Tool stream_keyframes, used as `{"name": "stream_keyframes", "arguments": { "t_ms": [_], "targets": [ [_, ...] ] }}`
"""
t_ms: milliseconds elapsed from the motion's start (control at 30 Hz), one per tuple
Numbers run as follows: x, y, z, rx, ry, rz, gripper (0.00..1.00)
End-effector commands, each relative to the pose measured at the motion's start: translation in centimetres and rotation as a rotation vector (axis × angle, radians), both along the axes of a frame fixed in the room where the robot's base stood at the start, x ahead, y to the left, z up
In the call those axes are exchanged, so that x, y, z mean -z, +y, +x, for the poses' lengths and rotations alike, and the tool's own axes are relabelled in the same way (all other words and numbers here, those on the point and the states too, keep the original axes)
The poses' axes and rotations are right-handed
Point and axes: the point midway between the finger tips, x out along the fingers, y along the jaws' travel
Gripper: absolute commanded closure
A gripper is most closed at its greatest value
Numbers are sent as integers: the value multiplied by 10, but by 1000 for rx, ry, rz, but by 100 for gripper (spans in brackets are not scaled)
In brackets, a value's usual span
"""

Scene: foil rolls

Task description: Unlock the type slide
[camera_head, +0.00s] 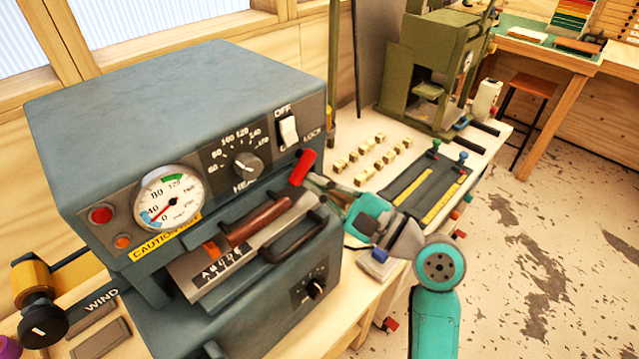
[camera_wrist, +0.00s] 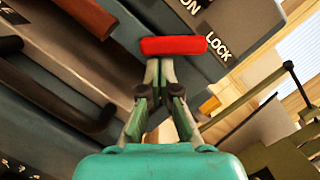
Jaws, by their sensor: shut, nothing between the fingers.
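The grey-blue foil machine (camera_head: 180,95) stands at the left. Its type slide (camera_head: 205,285) sits in the front slot, with dark letters on a light plate, a brown grip (camera_head: 258,220) and a black bar handle. The red lock lever (camera_head: 302,167) is at the machine's right front corner below the "LOCK" label; it also shows in the wrist view (camera_wrist: 173,46), lying crosswise near "LOCK". My gripper (camera_head: 318,180) is shut and empty, fingertips at the lever's near edge in the wrist view (camera_wrist: 160,65). I cannot tell whether they touch it.
A pressure gauge (camera_head: 169,198), heat knob (camera_head: 247,164) and white switch (camera_head: 288,131) are on the machine's front. Small type blocks (camera_head: 365,150) lie on the bench behind my arm. A black tray with yellow rulers (camera_head: 430,187) and a green press (camera_head: 430,70) stand farther right.

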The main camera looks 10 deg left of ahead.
Motion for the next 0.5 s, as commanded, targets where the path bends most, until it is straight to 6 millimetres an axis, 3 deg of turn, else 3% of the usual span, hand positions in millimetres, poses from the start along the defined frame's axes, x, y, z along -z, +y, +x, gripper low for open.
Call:
{"name": "stream_keyframes", "arguments": {
  "t_ms": [500],
  "targets": [
    [0, 2, -3, -1, 57, 46, 100]
  ]
}}
